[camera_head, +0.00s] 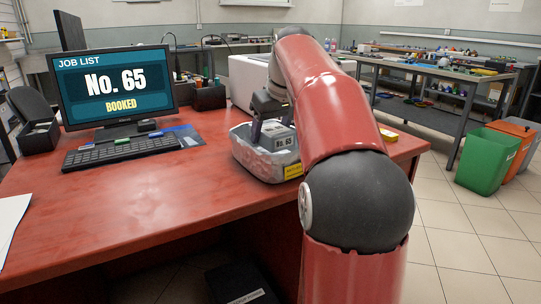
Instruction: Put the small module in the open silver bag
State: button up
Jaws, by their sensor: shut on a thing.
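The open silver bag (256,164) lies on the red desk near its right edge, with a yellow label on its front right corner. My gripper (270,128) points down over the bag's opening, with its fingertips at or inside the rim. It is shut on a small dark grey piece, seemingly the small module (274,128), which is mostly hidden between the fingers. Whether the module touches the bag cannot be seen.
A monitor (115,88) reading "No. 65 BOOKED" and a keyboard (120,152) stand on the desk (140,215) at left. A white machine (248,78) stands behind the bag. Green (486,160) and orange bins stand on the floor at right. The desk's front middle is clear.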

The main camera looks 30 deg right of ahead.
jog(key=shift+f+b, duration=0.5)
jog(key=shift+f, duration=1.7)
jog(key=shift+f, duration=0.1)
jog(key=o, duration=1.4)
jog(key=shift+f, duration=0.1)
jog(key=shift+s+r, duration=0.1)
jog(key=shift+r, duration=0.55)
jog(key=p+v, duration=0.2)
jog(key=v, duration=0.9)
jog(key=shift+s+p, duration=0.15)
jog(key=shift+p, duration=0.2)
